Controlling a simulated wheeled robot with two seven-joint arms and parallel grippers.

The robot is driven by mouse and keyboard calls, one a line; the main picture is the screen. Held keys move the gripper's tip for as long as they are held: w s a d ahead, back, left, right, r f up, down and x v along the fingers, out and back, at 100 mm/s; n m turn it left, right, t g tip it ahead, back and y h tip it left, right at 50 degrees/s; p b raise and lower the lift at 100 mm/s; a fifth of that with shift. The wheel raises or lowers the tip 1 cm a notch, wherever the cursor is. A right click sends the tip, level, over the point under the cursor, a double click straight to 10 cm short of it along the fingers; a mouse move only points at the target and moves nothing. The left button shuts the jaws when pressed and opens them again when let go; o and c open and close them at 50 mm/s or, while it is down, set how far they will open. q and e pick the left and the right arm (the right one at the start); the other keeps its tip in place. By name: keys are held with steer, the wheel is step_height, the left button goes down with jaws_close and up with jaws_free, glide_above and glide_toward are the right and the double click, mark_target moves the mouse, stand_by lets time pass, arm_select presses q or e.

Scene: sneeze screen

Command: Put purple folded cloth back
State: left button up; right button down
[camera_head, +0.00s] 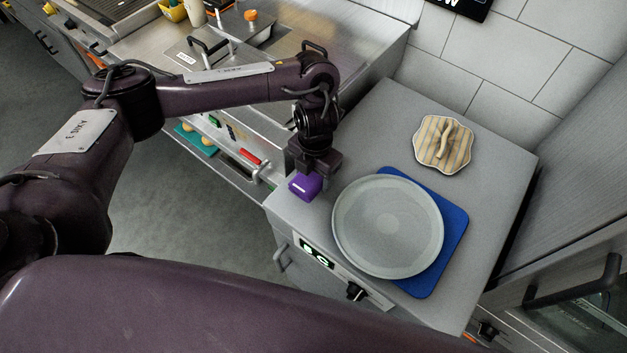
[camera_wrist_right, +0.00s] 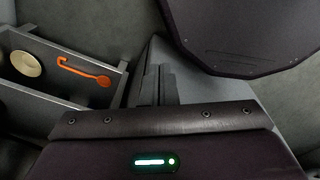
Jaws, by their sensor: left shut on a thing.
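The purple folded cloth (camera_head: 305,186) is a small block at the left edge of the grey counter in the head view. My left gripper (camera_head: 313,172) points down and is shut on it, hiding its top. I cannot tell if the cloth touches the counter or hangs just above it. My right gripper (camera_wrist_right: 158,86) shows in the right wrist view, its two fingers close together with nothing seen between them.
A large round grey plate (camera_head: 388,226) lies on a blue mat (camera_head: 452,222) right of the cloth. A striped cloth (camera_head: 443,146) lies behind. A shelf (camera_head: 222,160) with small items is left. A drawer (camera_wrist_right: 45,72) holds an orange spoon (camera_wrist_right: 84,72).

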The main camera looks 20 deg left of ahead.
mark_target(314, 182)
arm_select(q)
step_height(314, 182, down, 3)
steer(key=shift+s+r+b, duration=0.1)
steer(key=shift+b, duration=0.2)
steer(key=shift+f, duration=0.3)
steer(key=o, duration=1)
steer(key=shift+r, duration=0.5)
steer(key=r, duration=0.7)
steer(key=r+p, duration=0.1)
steer(key=r, duration=0.3)
steer(key=shift+w+d+r, duration=0.15)
steer(key=shift+w+r, duration=0.05)
steer(key=shift+w, duration=0.1)
